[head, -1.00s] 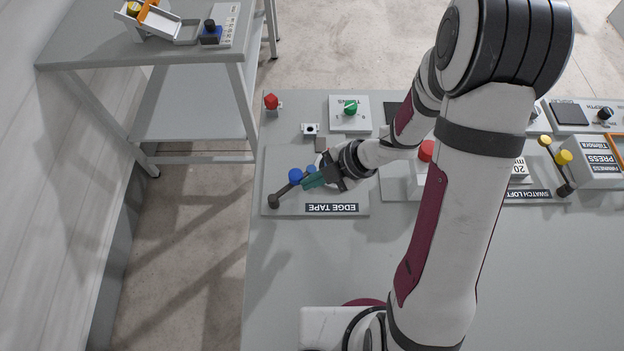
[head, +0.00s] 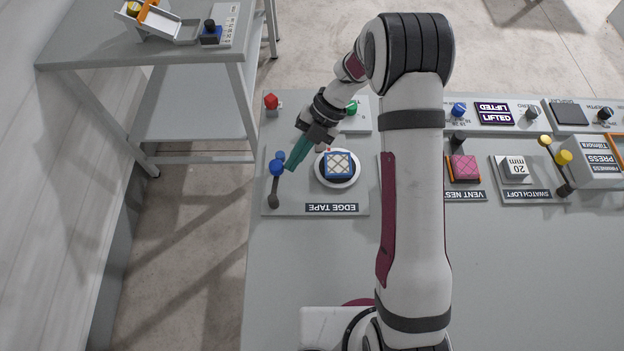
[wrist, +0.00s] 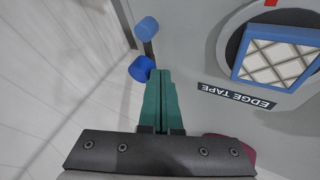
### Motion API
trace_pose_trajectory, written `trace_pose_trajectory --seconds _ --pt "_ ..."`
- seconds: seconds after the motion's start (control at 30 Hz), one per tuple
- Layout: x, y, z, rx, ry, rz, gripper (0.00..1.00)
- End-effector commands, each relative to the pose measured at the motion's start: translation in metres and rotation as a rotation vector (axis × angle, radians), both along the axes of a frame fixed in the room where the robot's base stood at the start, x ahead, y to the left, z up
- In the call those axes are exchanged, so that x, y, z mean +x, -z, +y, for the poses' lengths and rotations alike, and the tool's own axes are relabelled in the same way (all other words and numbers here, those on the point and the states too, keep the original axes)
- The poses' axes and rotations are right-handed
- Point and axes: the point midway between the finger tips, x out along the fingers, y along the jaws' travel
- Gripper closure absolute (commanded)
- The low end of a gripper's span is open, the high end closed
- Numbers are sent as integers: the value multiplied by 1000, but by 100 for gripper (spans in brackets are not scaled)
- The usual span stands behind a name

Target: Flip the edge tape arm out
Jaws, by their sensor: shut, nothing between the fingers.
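The edge tape arm (head: 275,185) is a dark bar with blue knobs, pivoting on a dark post at the front left of the grey edge tape plate (head: 300,205). It points toward the back, left of and clear of the round white disc (head: 338,184), which holds a blue-framed quilted square (head: 339,160). My gripper (head: 289,167) has teal fingers that are shut and empty. Their tips are right beside the larger blue knob (head: 277,168). In the wrist view the fingertips (wrist: 160,72) sit against or very near that knob (wrist: 141,68); I cannot tell if they touch.
A red knob (head: 271,101) and a green knob (head: 352,108) stand behind the plate. The vent nest with a pink square (head: 464,168) and the swatch loft block (head: 514,167) are to the right. The table's left edge is close to the plate.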

Motion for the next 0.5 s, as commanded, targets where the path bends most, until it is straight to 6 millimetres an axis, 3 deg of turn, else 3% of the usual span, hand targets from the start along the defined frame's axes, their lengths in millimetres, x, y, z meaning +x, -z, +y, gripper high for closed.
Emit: trace_pose_trajectory --seconds 0.5 --pt "6 0 10 2 7 0 100"
